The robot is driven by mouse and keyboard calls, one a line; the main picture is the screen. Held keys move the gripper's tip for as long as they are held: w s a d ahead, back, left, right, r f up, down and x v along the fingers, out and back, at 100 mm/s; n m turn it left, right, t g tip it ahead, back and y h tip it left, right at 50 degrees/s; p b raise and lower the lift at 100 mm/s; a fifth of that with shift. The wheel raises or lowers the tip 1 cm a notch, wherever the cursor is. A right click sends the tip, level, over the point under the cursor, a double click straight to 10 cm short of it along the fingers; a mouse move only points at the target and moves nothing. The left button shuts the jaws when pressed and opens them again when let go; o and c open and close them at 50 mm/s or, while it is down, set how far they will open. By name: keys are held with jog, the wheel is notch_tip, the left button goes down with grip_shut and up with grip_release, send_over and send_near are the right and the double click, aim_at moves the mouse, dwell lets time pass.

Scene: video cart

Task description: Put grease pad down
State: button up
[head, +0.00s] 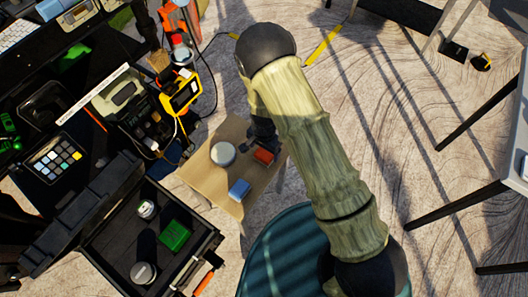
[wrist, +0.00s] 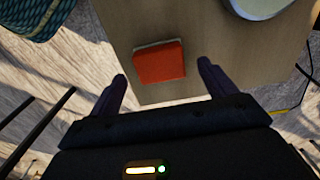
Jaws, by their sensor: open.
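An orange-red pad (wrist: 160,63) with a pale edge lies flat on a small wooden table (wrist: 190,30) in the wrist view; I take it for the grease pad. My gripper (wrist: 162,82) is open, with one dark finger on each side of the pad and clear gaps between. In the head view the pad (head: 264,155) lies near the table's right edge, with my gripper (head: 262,130) just beside it. My arm covers part of that area, and the fingertips are hard to make out there.
A round pale-topped container (head: 222,153) and a blue block (head: 239,189) share the small table. An open black case (head: 200,243) stands at lower left, and a teal round-topped seat (head: 275,255) is below. A cluttered cart (head: 95,125) is at left.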

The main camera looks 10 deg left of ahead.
aim_at(264, 154)
notch_tip(264, 154, up, 8)
jog(key=p, duration=0.1)
jog(key=shift+r, duration=0.15)
jog(key=shift+r, duration=0.1)
dwell(0.6)
jog(key=s+d+r+n+t, duration=0.1)
jog(key=s+d+r+n, duration=0.1)
jog(key=d+r, duration=0.9)
jog(key=s+d+r+n+t, duration=0.1)
jog(key=s+d+r, duration=0.4)
jog(key=d+r, duration=0.7)
jog(key=d+n, duration=0.1)
jog(key=d, duration=0.1)
jog(key=shift+d+t, duration=0.3)
jog(key=shift+r, duration=0.15)
jog(key=w+p+v, duration=0.2)
jog(key=p+v, duration=0.6)
jog(key=w+r+p+v, duration=0.1)
jog(key=p+v, duration=0.7)
jog(key=p, duration=0.1)
jog(key=shift+w+r, duration=0.25)
